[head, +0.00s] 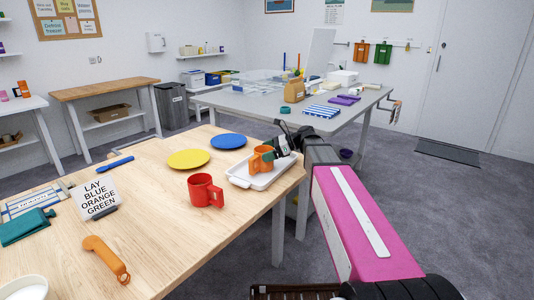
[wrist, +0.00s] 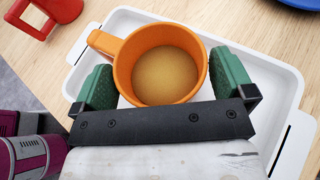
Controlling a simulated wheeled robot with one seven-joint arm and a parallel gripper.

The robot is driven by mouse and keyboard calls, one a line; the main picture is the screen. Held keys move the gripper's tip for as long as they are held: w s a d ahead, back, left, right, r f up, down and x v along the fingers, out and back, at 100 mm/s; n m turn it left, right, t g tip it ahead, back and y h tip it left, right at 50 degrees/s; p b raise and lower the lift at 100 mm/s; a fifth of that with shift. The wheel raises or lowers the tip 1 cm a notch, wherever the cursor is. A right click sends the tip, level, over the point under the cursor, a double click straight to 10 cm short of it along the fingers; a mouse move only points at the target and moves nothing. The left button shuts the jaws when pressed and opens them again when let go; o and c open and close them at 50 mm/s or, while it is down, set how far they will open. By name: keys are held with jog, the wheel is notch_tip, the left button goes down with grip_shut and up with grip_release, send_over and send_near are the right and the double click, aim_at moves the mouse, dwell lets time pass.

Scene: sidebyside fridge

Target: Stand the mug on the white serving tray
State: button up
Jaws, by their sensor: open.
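An orange mug (head: 261,159) is upright within the white serving tray (head: 240,184) at the right end of the wooden table and appears to stand on its floor. In the wrist view the mug (wrist: 165,60) shows its tan inside, with its handle to the upper left. My gripper (wrist: 166,80) is open, with one green finger on each side of the mug. Whether either finger touches it is hard to tell. In the head view my gripper (head: 281,148) is at the mug's right side. The tray (wrist: 280,85) extends around the mug in the wrist view.
A red mug (head: 202,190) stands left of the tray. A yellow plate (head: 188,159) and a blue plate (head: 229,141) lie behind it. A sign (head: 98,198) reading "LAY BLUE ORANGE GREEN" stands at the left. The table's front middle (head: 180,235) is clear.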

jog(key=v, duration=1.2)
jog(key=shift+f, duration=0.1)
